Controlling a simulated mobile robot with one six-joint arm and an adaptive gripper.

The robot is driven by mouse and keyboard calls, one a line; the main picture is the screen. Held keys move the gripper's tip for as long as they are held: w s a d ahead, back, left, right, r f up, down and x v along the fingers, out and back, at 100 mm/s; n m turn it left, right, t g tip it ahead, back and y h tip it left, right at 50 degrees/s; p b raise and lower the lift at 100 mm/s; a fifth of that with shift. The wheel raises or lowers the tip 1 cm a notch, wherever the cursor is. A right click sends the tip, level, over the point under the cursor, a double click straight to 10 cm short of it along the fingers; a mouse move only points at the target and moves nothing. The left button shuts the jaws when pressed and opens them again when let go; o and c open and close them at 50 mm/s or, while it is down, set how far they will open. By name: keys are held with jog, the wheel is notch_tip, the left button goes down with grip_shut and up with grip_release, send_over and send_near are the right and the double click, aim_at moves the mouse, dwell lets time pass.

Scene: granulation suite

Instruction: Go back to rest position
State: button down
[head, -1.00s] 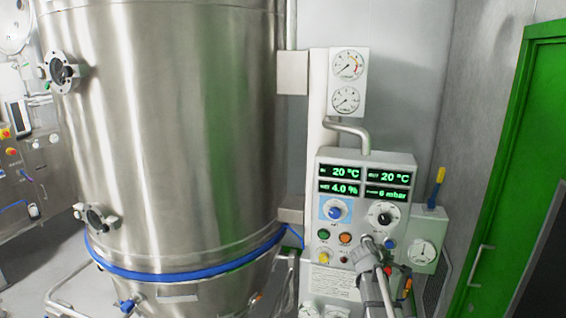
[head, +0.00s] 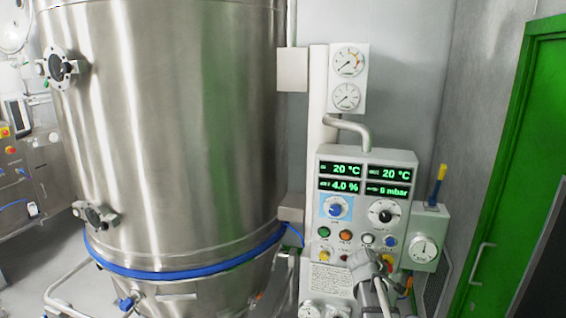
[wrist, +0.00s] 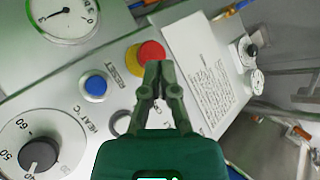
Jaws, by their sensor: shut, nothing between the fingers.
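My gripper (wrist: 158,68) is shut and empty in the wrist view, with its fingertips together over the control panel (wrist: 125,60). The tips overlap the red button on its yellow base in that picture; I cannot tell whether they touch it. In the head view my arm comes up from the bottom right in front of the control panel (head: 330,166), and the fingertips are hard to make out. The panel has green displays (head: 341,170), a blue knob (head: 336,208) and a black dial knob (head: 385,212).
A large steel vessel (head: 170,130) with a blue band fills the left. Two round gauges (head: 347,62) sit above the panel. A green door (head: 510,190) is at the right. In the wrist view a blue button (wrist: 95,86) and a label sheet (wrist: 205,80) lie beside the gripper.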

jog(key=s+a+f+m+g+y+b, duration=0.2)
jog(key=s+a+f, duration=0.3)
jog(key=s+a, duration=0.3)
jog(key=s+a+f+m+g+y+b, duration=0.3)
jog(key=s+a+f+m+g+y, duration=0.1)
jog(key=s, duration=0.7)
jog(key=a+f+m+y, duration=0.1)
jog(key=a+f, duration=0.1)
jog(key=a, duration=0.1)
jog(key=shift+s+a+f+y, duration=0.2)
jog(key=shift+a+f+y, duration=0.05)
jog(key=shift+a+y, duration=0.1)
dwell(0.4)
